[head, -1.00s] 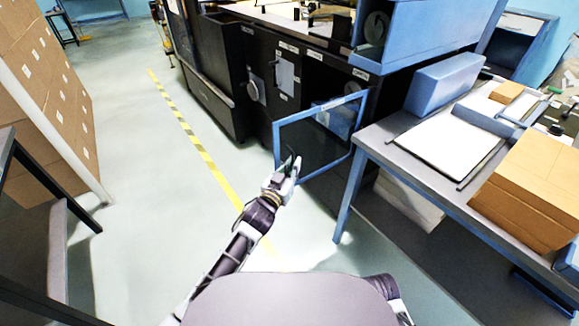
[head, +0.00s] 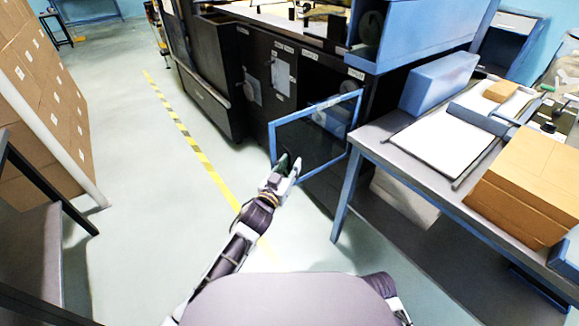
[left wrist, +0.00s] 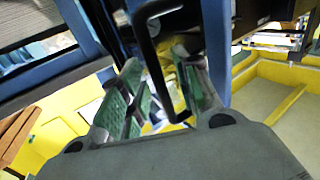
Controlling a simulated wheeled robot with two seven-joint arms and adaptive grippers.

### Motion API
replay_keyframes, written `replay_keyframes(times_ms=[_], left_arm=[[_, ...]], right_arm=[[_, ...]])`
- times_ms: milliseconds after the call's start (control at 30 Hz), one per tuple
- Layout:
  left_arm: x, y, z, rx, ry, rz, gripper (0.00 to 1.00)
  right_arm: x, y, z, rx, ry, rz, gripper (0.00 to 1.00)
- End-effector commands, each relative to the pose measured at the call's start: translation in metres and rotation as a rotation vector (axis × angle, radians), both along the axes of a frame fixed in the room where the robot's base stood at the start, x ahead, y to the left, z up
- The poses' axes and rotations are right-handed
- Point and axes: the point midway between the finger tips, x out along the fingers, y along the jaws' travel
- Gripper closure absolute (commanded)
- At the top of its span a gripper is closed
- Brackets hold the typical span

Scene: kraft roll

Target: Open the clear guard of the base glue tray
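The clear guard (head: 318,146) is a see-through panel in a blue frame. In the head view it stands swung out from the front of the dark machine. My left gripper (head: 287,166) is at the guard's lower left, by its near upright edge. In the left wrist view a black bar handle (left wrist: 151,52) passes between the green-padded fingers of my left gripper (left wrist: 160,98). The fingers look spread, with space beside the handle. A pale blue shape shows behind the guard; I cannot tell whether it is the glue tray. My right gripper is out of view.
A grey table (head: 384,150) with blue legs stands close right of the guard, bearing a cardboard box (head: 530,185) and a white sheet (head: 450,143). Stacked cartons (head: 45,105) stand at left. The floor beside the yellow-striped line (head: 190,137) is clear.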

Motion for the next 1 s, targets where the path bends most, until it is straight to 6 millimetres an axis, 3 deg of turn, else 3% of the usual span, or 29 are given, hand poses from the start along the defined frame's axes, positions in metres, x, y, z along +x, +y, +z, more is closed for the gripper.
replay_keyframes(times_ms=[267, 1000], left_arm=[[-0.009, 0.005, -0.001, 0.000, 0.000, 0.000, 0.68], [-0.068, 0.032, -0.001, 0.001, 0.002, 0.001, 0.68]], right_arm=[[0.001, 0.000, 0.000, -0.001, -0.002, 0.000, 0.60], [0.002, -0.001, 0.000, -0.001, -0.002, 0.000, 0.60]])
